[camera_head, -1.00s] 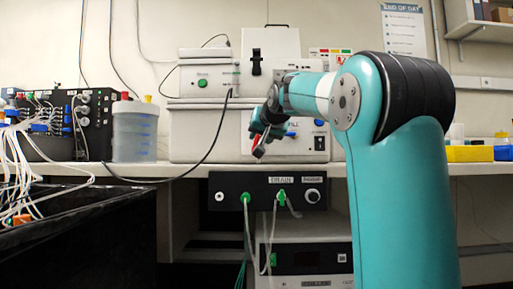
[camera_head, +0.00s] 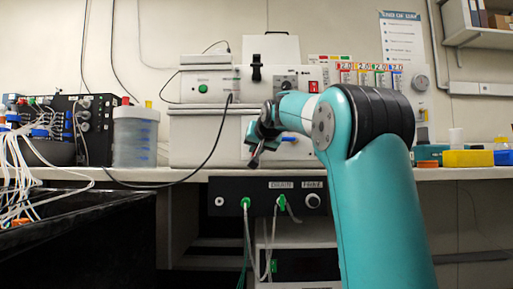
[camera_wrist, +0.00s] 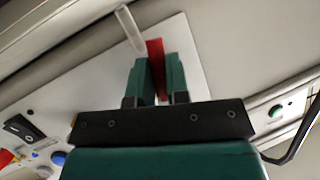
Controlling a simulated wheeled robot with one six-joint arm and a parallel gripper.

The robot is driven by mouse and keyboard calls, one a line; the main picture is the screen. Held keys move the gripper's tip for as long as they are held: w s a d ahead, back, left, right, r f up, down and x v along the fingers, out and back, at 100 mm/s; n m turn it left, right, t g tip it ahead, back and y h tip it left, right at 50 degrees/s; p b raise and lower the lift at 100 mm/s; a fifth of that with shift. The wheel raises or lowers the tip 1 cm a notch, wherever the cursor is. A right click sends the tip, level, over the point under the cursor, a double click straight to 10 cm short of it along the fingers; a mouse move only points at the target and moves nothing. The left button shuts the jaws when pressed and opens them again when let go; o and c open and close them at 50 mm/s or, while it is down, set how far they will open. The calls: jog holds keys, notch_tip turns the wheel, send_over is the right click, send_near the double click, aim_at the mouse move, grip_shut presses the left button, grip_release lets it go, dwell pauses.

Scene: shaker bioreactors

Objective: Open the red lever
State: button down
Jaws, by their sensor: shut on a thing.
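The red lever (camera_wrist: 155,50) shows in the wrist view as a narrow red strip between my two green fingers. My gripper (camera_wrist: 157,72) is shut on it, with a finger on each side. A pale rod (camera_wrist: 130,30) lies beside the lever's upper end. In the head view my gripper (camera_head: 257,148) is in front of the lower white cabinet (camera_head: 205,140) on the bench. There the gripper hides most of the lever, and its angle cannot be told.
A black panel (camera_head: 232,207) with green connectors and tubes hangs below the bench edge. A clear container (camera_head: 135,137) and a black device with wires (camera_head: 95,125) stand at left. A yellow box (camera_head: 467,158) and other small boxes stand at right. A black cable loops left of my gripper.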

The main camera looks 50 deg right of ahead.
jog(key=shift+r+p, duration=0.2)
jog(key=shift+p, duration=0.15)
jog(key=shift+s+d+n+g+h+p, duration=0.15)
jog(key=shift+n+g+h+p, duration=0.15)
jog(key=shift+n+g+p, duration=0.45)
jog(key=shift+s+d+f+n+p, duration=0.1)
jog(key=shift+f+n+p, duration=0.1)
jog(key=shift+n+p, duration=0.1)
jog(key=c, duration=1.1)
grip_release()
